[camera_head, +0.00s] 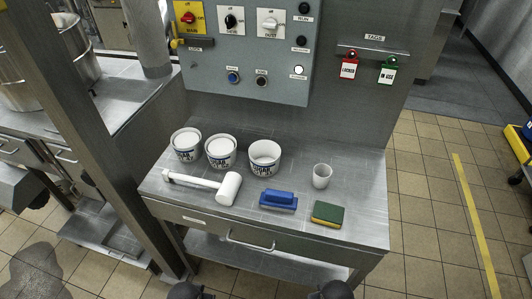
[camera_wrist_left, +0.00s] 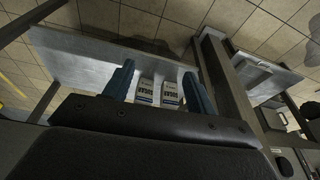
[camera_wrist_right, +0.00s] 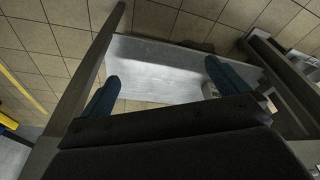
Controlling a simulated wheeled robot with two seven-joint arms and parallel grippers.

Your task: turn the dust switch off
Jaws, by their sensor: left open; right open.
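My right gripper (camera_wrist_right: 160,85) is open and empty in the right wrist view. Neither gripper's fingers are clearly visible in the head view, and neither shows at the switch.
Beside the switch are another knob (camera_head: 231,20) and a red-on-yellow main switch (camera_head: 188,17). Below the panel, the steel bench (camera_head: 365,215) holds tubs (camera_head: 220,152), a mallet (camera_head: 228,188), a blue brush (camera_head: 278,199), a sponge (camera_head: 328,213) and a cup (camera_head: 321,176). A post (camera_head: 95,130) stands left.

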